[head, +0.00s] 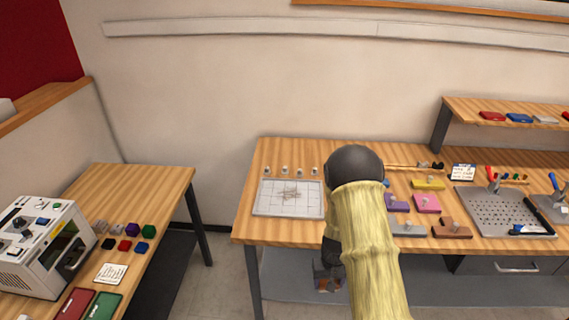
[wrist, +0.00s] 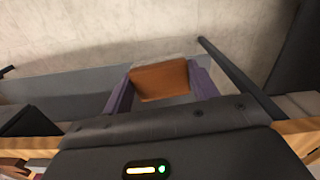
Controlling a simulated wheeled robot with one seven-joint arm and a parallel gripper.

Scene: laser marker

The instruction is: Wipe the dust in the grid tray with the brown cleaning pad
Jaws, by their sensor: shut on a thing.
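My gripper (wrist: 162,78) is shut on a brown block-like pad (wrist: 160,80) with a greyish upper side, held between the two purple fingers in the wrist view. In the head view my gripper (head: 328,278) hangs in front of the table and below its top, lower right of the tray; my arm partly hides it. Another brown piece (head: 452,230) lies at the table's front.
Yellow (head: 428,184), pink (head: 427,203) and purple pieces lie right of my arm. Several small knobs stand behind the tray. A perforated plate (head: 500,208) is farther right. The table's front edge lies between my gripper and the tray. A white machine (head: 38,245) stands on the left table.

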